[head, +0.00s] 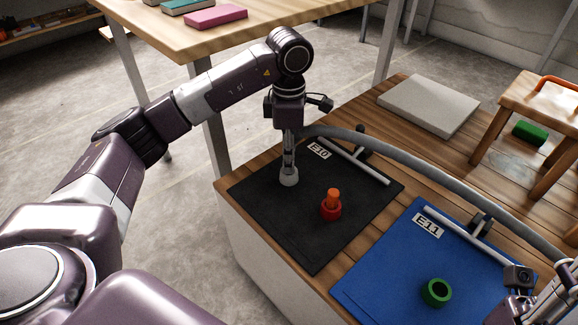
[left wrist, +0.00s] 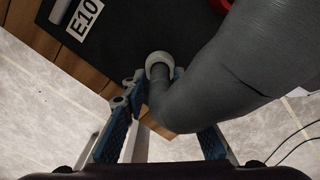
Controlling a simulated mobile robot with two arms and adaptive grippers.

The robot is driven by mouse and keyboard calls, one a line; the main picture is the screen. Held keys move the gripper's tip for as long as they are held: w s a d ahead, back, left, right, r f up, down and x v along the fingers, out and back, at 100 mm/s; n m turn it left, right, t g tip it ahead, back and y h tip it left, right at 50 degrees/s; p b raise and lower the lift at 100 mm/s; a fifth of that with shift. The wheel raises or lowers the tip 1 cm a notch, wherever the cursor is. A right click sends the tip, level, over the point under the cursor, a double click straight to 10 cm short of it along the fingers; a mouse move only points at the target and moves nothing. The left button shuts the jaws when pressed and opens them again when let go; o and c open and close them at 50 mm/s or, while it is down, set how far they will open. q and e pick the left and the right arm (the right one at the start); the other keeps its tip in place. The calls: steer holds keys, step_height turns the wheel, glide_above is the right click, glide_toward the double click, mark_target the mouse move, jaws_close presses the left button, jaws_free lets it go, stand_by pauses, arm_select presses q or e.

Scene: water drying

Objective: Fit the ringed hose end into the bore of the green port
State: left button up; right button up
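The grey hose (head: 400,157) arches from the right to my left gripper (head: 288,162). Its end carries a pale ring (head: 289,178), low over the black mat's left part; I cannot tell whether it touches the mat. In the left wrist view the hose (left wrist: 225,65) passes between the two blue fingers, which close around it near the ring (left wrist: 159,62). The hose hides part of the right finger. The green port (head: 437,292), a short ring with a dark bore, sits on the blue mat, well apart from the hose end. My right gripper (head: 512,308) is partly visible at lower right.
A red port (head: 330,211) with an orange plug (head: 333,196) in it stands on the black mat (head: 290,228) marked E10. The blue mat (head: 385,270) is marked E11. A grey slab (head: 428,105) and a small wooden stool (head: 540,105) stand behind.

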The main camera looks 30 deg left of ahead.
arm_select(q)
jaws_close()
